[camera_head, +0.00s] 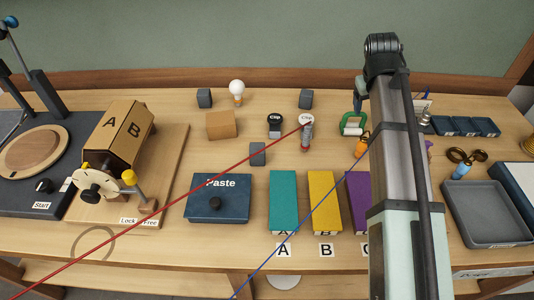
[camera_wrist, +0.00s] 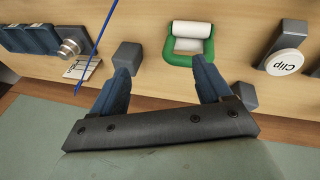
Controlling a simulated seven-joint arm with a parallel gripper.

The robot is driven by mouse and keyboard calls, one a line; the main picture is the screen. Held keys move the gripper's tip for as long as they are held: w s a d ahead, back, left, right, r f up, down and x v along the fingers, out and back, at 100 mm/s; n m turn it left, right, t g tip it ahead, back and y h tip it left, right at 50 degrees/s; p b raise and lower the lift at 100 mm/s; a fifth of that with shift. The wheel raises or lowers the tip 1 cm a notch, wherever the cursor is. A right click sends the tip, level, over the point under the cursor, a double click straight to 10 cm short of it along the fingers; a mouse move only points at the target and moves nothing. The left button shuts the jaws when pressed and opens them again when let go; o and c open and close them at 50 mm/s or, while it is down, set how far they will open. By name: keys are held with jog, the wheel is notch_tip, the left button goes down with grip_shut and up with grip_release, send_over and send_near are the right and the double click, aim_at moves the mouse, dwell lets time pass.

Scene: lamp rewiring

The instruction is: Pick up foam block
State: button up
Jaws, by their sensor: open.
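No label marks a foam block; several small dark grey blocks could be it, and I cannot tell which. In the head view, one grey block (camera_head: 204,98) is at the back left, one (camera_head: 306,98) at the back centre, and one (camera_head: 258,154) nearer the front. In the wrist view, a grey block (camera_wrist: 128,55) is at my left fingertip, partly behind it; contact is unclear. Another grey block (camera_wrist: 245,96) is beyond the right finger. My gripper (camera_wrist: 163,72) is open, with nothing between its fingers.
A green holder with a white roll (camera_wrist: 188,45) is ahead of the fingers. A Clip piece (camera_wrist: 285,62) is to the right and a metal knob (camera_wrist: 69,47) to the left. A tan block (camera_head: 221,125) and a bulb (camera_head: 237,88) stand at the back. Red and blue wires cross the head view.

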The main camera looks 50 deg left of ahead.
jog(key=s+a+r+g, duration=0.1)
jog(key=s+a, duration=0.4)
jog(key=s, duration=0.2)
jog(key=s+a+g, duration=0.1)
jog(key=s+a, duration=0.4)
jog(key=s, duration=0.3)
jog(key=r+m+g, duration=0.1)
jog(key=m+g, duration=0.1)
send_over(257, 147)
jog(key=f, duration=0.7)
jog(key=shift+s+d+f, duration=0.15)
jog(key=shift+s+d, duration=0.1)
jog(key=shift+d, duration=0.15)
jog(key=shift+w+a+f, duration=0.1)
jog(key=shift+a+f, duration=0.1)
jog(key=shift+f, duration=1.2)
jog(key=shift+w+a+f, duration=0.1)
jog(key=shift+a+f, duration=0.05)
jog(key=shift+f, duration=1.25)
jog(key=shift+c, duration=0.3)
jog(key=c, duration=1)
jog(key=shift+o, duration=0.2)
jog(key=shift+r, duration=0.15)
